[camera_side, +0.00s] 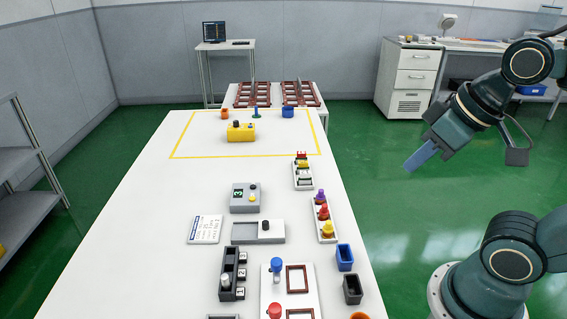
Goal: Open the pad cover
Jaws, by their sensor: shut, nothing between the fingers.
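My gripper (420,157), with blue fingers pressed together, hangs in the air to the right of the white table and is empty. It is well apart from everything on the table. A low grey case (245,238) with a dark knob (265,226) lies near the middle of the table; it may hold the pad cover, but I cannot tell for sure. No pad is clearly visible.
A printed card (205,229) lies left of the case. Racks with coloured-knobbed pieces (325,222), a blue bin (345,257) and a dark bin (352,289) line the right edge. A yellow block (241,132) stands inside the yellow outline. The table's left side is clear.

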